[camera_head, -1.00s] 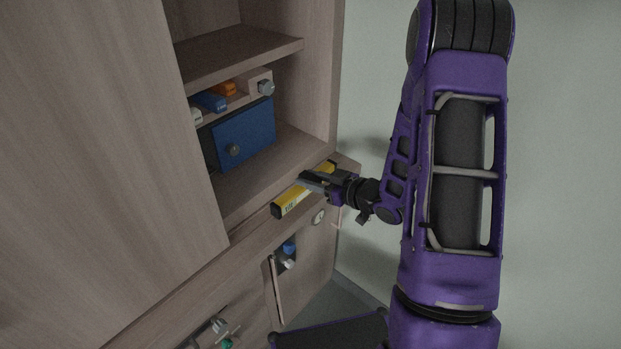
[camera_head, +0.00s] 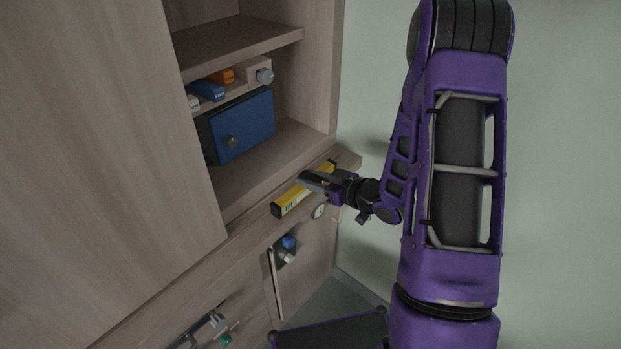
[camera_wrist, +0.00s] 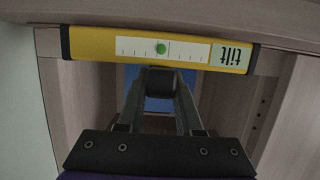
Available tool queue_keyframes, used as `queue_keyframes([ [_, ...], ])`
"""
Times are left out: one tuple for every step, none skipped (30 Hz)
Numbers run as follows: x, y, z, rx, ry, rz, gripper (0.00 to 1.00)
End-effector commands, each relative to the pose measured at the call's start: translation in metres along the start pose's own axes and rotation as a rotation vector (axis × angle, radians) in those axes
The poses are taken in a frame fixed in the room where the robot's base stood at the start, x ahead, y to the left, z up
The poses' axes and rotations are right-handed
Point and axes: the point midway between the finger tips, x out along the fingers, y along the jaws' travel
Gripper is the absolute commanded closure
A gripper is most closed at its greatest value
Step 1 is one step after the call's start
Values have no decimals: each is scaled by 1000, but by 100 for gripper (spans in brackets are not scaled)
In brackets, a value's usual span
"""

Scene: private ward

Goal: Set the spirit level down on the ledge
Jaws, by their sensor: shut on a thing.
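The spirit level (camera_head: 290,200) is a yellow bar with black end caps. It lies along the front of the wooden ledge (camera_head: 247,222) of the cabinet. In the wrist view the spirit level (camera_wrist: 90,45) spans the top of the picture, with a white scale, a green dot and the word "tilt" upside down. My gripper (camera_head: 312,181) is shut on it near its middle, coming from the right. The wrist view shows my gripper (camera_wrist: 160,78) against its lower edge. I cannot tell whether its underside touches the ledge.
A blue box with a knob (camera_head: 245,125) stands in the open compartment behind the ledge. Blue and orange packs (camera_head: 212,88) lie on a small shelf above it. A round dial (camera_head: 319,211) is on the front below the ledge. The tall cabinet panel (camera_head: 100,130) bounds the left.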

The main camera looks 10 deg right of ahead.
Motion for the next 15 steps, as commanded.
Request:
queue_keyframes([
  [0, 0, 0, 0, 1, 0, 100],
  [0, 0, 0, 0, 1, 0, 100],
  [0, 0, 0, 0, 1, 0, 100],
  [0, 0, 1, 0, 1, 0, 100],
  [0, 0, 1, 0, 1, 0, 100],
  [1, 0, 2, 0, 1, 0, 100],
  [1, 0, 2, 0, 1, 0, 100],
  [1, 0, 2, 0, 1, 0, 100],
  [1, 0, 3, -1, 1, 0, 100],
  [1, 0, 3, -1, 1, 0, 100],
  [1, 0, 4, -1, 1, 0, 100],
  [2, 0, 4, -1, 1, 0, 100],
  [2, 0, 5, -1, 1, 0, 100],
  [2, 0, 5, 0, 1, 0, 100],
  [2, 0, 6, 0, 1, 0, 100],
])
